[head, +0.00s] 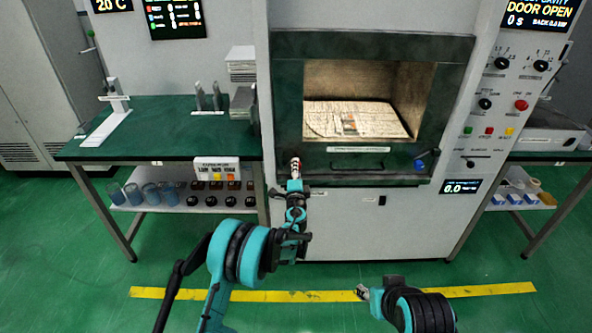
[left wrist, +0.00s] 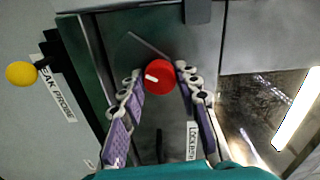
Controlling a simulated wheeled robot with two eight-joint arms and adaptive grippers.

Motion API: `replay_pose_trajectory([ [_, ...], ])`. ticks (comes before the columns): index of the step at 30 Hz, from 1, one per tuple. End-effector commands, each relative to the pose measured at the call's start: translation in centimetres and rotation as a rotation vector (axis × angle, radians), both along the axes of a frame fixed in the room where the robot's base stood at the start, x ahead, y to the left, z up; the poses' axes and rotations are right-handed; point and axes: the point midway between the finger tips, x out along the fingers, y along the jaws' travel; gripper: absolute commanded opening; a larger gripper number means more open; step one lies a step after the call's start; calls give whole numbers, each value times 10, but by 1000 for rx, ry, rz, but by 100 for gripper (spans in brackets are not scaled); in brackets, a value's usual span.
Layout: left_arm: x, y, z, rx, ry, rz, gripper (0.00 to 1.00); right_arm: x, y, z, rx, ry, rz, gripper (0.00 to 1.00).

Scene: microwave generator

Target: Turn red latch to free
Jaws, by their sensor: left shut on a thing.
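The red latch (left wrist: 160,77) is a round red knob with a short white mark, on the dark green frame in the left wrist view. The mark points to the left of the knob in that view. My left gripper (left wrist: 160,82) has its two purple-padded fingers on either side of the knob, shut on it. In the head view my left gripper (head: 295,168) reaches the lower left corner of the oven frame and mostly hides the latch. My right gripper (head: 363,292) is low in the head view, away from the oven; its jaws are too small to judge.
The oven cavity (head: 410,95) stands open, with a pale floor plate inside. A blue knob (head: 420,165) is at the frame's lower right. A yellow knob (left wrist: 21,74) sits beside the frame. Green side tables (head: 170,140) stand left and right. The floor in front is clear.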

Motion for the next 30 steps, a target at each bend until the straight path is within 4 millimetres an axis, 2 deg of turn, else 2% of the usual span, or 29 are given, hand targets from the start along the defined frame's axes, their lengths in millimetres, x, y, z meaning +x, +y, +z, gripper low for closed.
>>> replay_pose_trajectory([
  [20, 0, 0, 0, -57, 0, 1, 3, 0, 0, 0, 0, 0, 0, 40],
  [21, 0, 0, 0, -57, 0, 1, 42, 0, 0, 0, 0, 0, 0, 40],
  [22, 0, 0, 0, -57, 0, 1, 50, 0, 0, 0, 0, 0, 0, 40],
  [23, 0, 0, 0, -57, 0, 0, 53, 0, 0, 0, 0, 0, 0, 40],
  [30, 0, 0, 0, -56, 0, 0, 53, 0, 0, 0, 0, 0, 0, 40],
])
